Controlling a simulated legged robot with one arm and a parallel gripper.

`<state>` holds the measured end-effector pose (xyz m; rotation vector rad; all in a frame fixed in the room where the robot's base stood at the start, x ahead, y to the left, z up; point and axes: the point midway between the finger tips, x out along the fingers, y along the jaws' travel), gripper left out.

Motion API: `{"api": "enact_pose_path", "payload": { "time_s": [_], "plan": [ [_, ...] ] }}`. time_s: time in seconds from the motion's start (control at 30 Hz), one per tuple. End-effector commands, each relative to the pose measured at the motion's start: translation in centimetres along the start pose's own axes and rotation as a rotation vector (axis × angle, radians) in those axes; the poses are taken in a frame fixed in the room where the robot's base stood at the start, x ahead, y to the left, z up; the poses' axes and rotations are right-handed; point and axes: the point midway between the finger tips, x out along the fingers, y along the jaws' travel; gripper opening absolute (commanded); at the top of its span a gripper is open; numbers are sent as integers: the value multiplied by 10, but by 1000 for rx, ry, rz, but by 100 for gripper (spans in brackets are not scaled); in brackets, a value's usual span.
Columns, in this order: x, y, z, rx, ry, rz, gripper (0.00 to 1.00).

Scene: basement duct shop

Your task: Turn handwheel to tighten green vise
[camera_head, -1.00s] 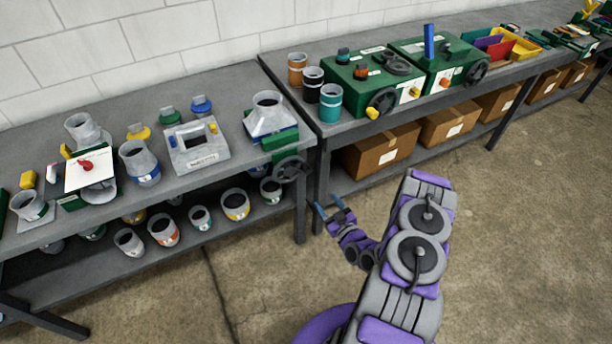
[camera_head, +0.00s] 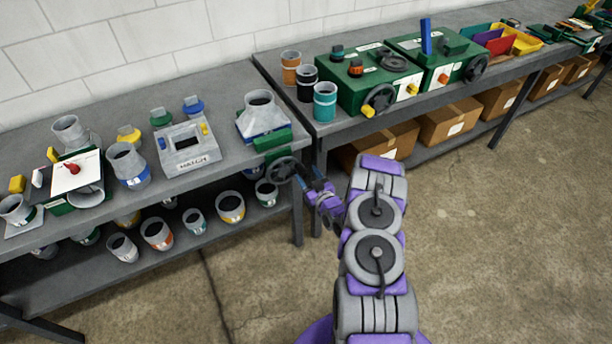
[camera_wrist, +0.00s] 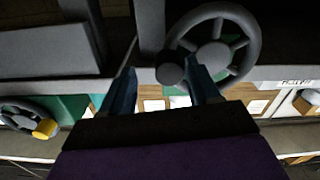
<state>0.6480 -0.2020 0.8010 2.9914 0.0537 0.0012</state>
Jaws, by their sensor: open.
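The green vise (camera_head: 275,141) is mounted at the front right edge of the left bench, and a blue and grey duct piece (camera_head: 263,117) sits at it. Its dark grey handwheel (camera_head: 283,169) hangs at the front of the bench. My gripper (camera_head: 304,180) is open, just right of the wheel. In the wrist view the handwheel (camera_wrist: 222,47) fills the top centre. Its round dark knob (camera_wrist: 170,71) appears between my two blue fingertips, nearer the right one. I cannot tell whether the fingers touch it.
Green boxes (camera_head: 360,80) with handwheels stand on the right bench. Duct fittings and a grey block (camera_head: 190,150) crowd the left bench. Bench legs (camera_head: 297,215) stand below the wheel. The concrete floor (camera_head: 480,240) at the right is clear.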

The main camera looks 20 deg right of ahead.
Motion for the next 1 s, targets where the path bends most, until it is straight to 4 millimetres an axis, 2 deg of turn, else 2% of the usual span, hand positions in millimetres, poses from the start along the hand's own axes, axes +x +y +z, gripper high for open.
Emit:
{"api": "enact_pose_path", "payload": {
  "time_s": [0.2, 0.47, 1.0],
  "plan": [
    [14, -6, -3, -4, 2, -2, 61],
    [15, -1, -1, 0, 2, 0, 61],
    [14, -1, -2, -1, 2, 2, 10]
  ]
}}
